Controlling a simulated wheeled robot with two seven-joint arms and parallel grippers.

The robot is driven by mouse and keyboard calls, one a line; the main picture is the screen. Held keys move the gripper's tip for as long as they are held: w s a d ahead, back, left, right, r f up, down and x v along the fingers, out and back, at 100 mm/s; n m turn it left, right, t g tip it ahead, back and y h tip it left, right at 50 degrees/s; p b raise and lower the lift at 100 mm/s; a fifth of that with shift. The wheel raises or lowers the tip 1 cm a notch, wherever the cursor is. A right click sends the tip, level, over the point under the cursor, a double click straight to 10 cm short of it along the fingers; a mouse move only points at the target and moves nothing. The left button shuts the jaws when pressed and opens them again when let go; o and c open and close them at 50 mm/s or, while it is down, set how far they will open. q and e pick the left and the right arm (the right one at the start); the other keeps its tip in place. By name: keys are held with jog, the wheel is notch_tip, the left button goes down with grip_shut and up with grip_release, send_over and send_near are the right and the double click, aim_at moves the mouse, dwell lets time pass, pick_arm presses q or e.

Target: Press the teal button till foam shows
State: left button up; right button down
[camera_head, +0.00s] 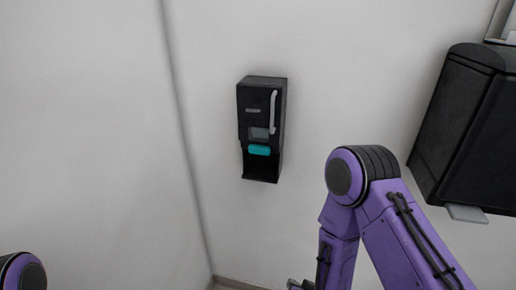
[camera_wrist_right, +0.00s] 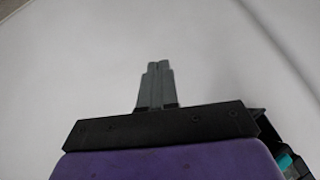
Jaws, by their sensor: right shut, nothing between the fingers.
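A black foam dispenser (camera_head: 262,115) hangs on the wall in the head view. Its teal button (camera_head: 259,150) is on the lower front, below a small grey window, and no foam shows. My right gripper (camera_wrist_right: 157,66) is shut and empty in the right wrist view, its fingers in front of plain wall. A bit of teal (camera_wrist_right: 286,163) on a dark body shows at that view's lower right corner, partly hidden by my wrist. In the head view my right gripper is mostly cut off at the bottom edge, below and right of the dispenser. My left gripper is out of view.
A larger black wall box (camera_head: 468,130) with a light tab underneath hangs at the right, close to my right arm. A wall corner runs down left of the dispenser. The wall around the dispenser is bare.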

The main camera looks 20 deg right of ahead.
jog(key=w+a+r+t+y, duration=0.1)
jog(key=w+a+r+t, duration=0.1)
jog(key=r, duration=0.8)
jog(key=w+a+r+m+t+y+p, duration=0.1)
jog(key=w+a+r+t+y, duration=0.1)
jog(key=w+r, duration=0.4)
jog(key=w+a+r+t+y+p, duration=0.1)
jog(key=w+a+r+t, duration=0.3)
jog(key=r, duration=1)
jog(key=shift+w+a+r+m+t, duration=0.25)
jog(key=shift+w+m+t, duration=0.25)
jog(key=shift+t, duration=0.5)
jog(key=shift+w, duration=0.1)
jog(key=p, duration=0.2)
send_near(250, 149)
jog(key=w+a+r, duration=0.1)
jog(key=w+a, duration=0.1)
jog(key=w, duration=0.1)
jog(key=shift+w+d, duration=0.4)
jog(key=shift+w, duration=0.2)
jog(key=shift+w+d, duration=0.25)
jog(key=shift+w, duration=0.05)
